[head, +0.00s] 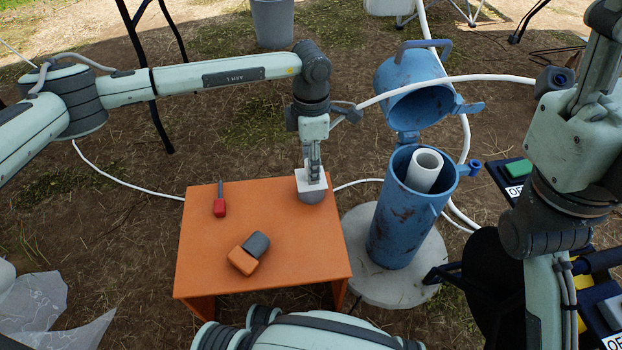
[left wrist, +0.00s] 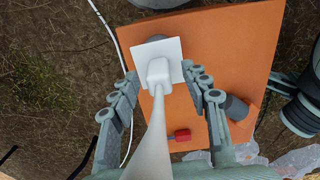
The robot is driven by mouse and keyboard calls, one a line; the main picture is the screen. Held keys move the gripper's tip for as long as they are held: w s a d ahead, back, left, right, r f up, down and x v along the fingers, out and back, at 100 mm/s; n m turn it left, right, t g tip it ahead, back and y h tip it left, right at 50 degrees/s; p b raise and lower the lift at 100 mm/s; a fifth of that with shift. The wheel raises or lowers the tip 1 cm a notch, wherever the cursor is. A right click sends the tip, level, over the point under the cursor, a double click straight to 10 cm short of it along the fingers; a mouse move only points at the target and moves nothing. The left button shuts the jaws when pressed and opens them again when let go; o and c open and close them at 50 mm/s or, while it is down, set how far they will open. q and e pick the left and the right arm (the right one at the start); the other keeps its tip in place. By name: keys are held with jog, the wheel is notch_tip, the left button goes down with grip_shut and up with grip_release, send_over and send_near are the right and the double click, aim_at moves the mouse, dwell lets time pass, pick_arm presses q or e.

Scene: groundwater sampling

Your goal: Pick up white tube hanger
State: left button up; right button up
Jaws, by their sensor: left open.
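The white tube hanger (head: 311,186) has a square plate and an upright stem, and stands at the back right corner of the orange table (head: 205,262). My left gripper (head: 313,165) points down right above it. In the left wrist view, the hanger (left wrist: 147,140) rises between the two spread fingers of my left gripper (left wrist: 162,82), with its plate beyond the fingertips. A gap shows between the stem and each finger. My right arm is at the right of the head view, but its gripper does not show.
A red-handled tool (head: 219,207) and an orange and grey block (head: 248,253) lie on the table. A blue open-lidded canister (head: 400,225) with a white tube (head: 424,170) inside stands to the right. White hoses cross the ground behind.

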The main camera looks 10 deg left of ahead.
pick_arm(q)
jog(key=shift+f, duration=0.75)
jog(key=shift+c, duration=0.3)
grip_shut()
jog(key=shift+r, duration=0.1)
